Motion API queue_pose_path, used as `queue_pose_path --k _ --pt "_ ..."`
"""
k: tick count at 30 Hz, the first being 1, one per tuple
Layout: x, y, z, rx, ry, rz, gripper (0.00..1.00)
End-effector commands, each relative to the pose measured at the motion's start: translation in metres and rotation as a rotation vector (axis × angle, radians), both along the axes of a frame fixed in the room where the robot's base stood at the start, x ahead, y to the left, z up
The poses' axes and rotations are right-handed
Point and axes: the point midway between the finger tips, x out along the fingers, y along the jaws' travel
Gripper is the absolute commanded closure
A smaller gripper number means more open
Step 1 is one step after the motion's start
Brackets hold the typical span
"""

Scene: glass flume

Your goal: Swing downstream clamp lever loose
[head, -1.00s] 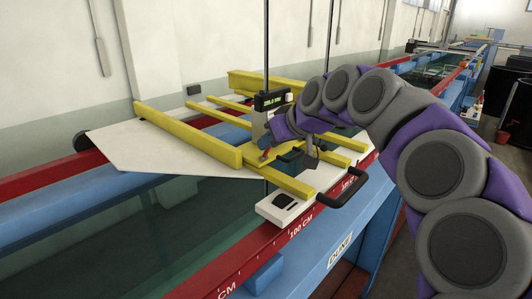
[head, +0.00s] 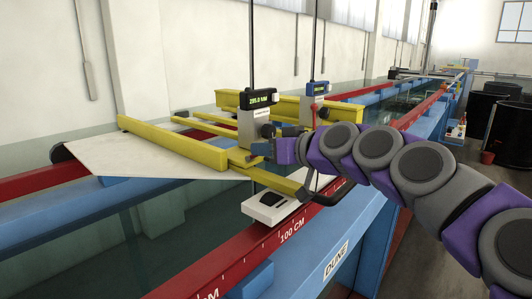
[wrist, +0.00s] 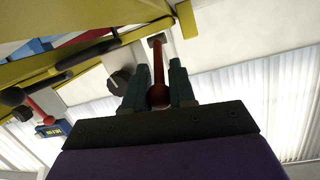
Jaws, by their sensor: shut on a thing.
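In the wrist view, a red clamp lever (wrist: 157,62) runs from a dark pivot by a yellow beam to a round knob between my fingers. My gripper (wrist: 159,92) is shut on this knob. In the head view my gripper (head: 260,150) is beside the near gauge post, just above the yellow carriage frame (head: 175,142); the held lever is hidden there. A second red lever (wrist: 40,115) shows at left in the wrist view, near a blue gauge. I cannot tell from the labels which lever is downstream.
A near gauge (head: 261,98) and a blue-topped gauge (head: 317,89) stand on thin rods. A black handle (head: 322,188) and a white rail block (head: 270,207) are close below my wrist. The red rail (head: 235,262) edges the glass flume. The floor at right has dark bins (head: 495,110).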

Motion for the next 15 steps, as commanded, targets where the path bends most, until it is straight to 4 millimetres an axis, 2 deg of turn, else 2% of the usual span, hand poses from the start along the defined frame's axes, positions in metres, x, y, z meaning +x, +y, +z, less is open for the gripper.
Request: queue_pose_path --k 9,10,15 --pt "0.0001 0.0005 -0.0013 -0.002 0.002 0.001 1.00" --pt "0.0001 0.0005 -0.0013 -0.002 0.002 0.001 0.73" --pt "0.0001 0.0002 -0.0006 -0.001 0.002 0.000 0.57"
